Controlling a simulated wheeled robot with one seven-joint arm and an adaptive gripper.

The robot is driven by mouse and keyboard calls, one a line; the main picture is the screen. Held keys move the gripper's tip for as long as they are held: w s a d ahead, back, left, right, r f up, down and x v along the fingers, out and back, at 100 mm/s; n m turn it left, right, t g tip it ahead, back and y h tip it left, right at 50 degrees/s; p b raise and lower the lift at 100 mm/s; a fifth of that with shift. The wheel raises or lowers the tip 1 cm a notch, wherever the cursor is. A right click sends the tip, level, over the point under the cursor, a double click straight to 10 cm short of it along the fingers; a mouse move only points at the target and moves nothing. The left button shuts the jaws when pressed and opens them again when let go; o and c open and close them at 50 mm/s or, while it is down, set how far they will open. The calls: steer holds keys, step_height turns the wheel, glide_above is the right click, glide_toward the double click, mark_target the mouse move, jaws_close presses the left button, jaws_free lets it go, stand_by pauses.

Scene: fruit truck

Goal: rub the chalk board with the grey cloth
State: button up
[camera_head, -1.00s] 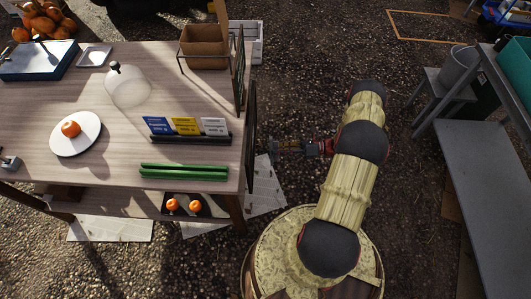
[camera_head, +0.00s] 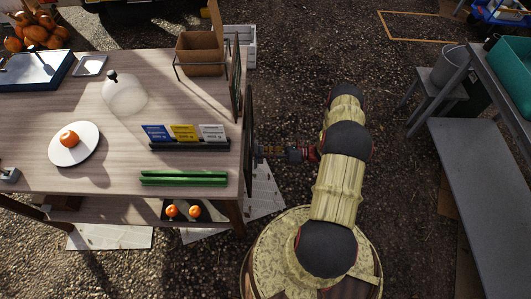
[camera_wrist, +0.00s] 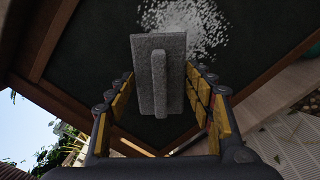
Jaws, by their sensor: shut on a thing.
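The grey cloth (camera_wrist: 145,90) shows in the wrist view as a flat, block-like pad with a raised ridge. My gripper (camera_wrist: 162,82) is shut on it, with yellow-padded fingers on both sides. The chalk board (camera_wrist: 85,45) fills the wrist view behind the cloth, dark in a brown wooden frame. A white chalk patch (camera_wrist: 190,22) lies on it just above the cloth. In the head view the board (camera_head: 248,135) is seen edge-on at the table's right end, with my gripper (camera_head: 264,153) close to its right. I cannot tell whether the cloth touches the board.
The wooden table (camera_head: 100,185) holds a white plate (camera_head: 88,153) with an orange fruit, a glass dome (camera_head: 122,95), price cards (camera_head: 185,134) and green sticks (camera_head: 183,178). A grey bench (camera_head: 480,185) stands on the right. Gravel ground is open behind my arm.

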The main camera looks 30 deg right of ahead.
steer(key=shift+x, duration=0.95)
stand_by(0.8)
steer(key=shift+w+d+b, duration=1.9)
steer(key=shift+w+d, duration=1.2)
steer(key=shift+w, duration=1.55)
steer(key=s+a+r+p, duration=0.2)
steer(key=s+a+p, duration=0.1)
steer(key=s, duration=0.3)
steer(key=shift+s+a+p, duration=0.25)
steer(key=shift+a+p, duration=0.05)
steer(key=shift+a, duration=0.3)
